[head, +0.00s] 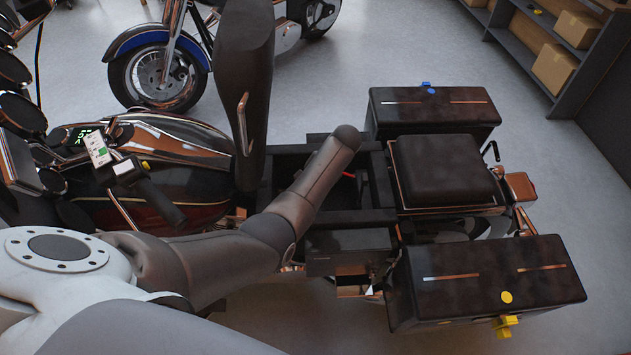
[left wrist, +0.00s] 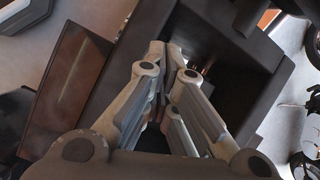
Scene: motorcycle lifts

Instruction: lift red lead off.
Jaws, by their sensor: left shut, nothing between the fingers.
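A small piece of red (head: 348,175), which looks like part of the red lead, shows in the open frame bay of the motorcycle in the head view. Most of it is hidden by my left arm, and I cannot tell what it is fixed to. My left arm reaches over the bay, and its gripper is hidden there. In the left wrist view the left gripper (left wrist: 166,50) is shut and empty, its fingers pointing into the dark bay (left wrist: 125,75). I cannot make out the red lead in that view. My right gripper is not in view.
A raised dark seat (head: 243,85) stands left of the bay. A black box (head: 350,250) sits at its near side. Dark panniers (head: 435,108) (head: 485,285) flank the rear seat (head: 445,170). Another motorcycle (head: 160,70) and a shelf with cartons (head: 555,65) stand behind.

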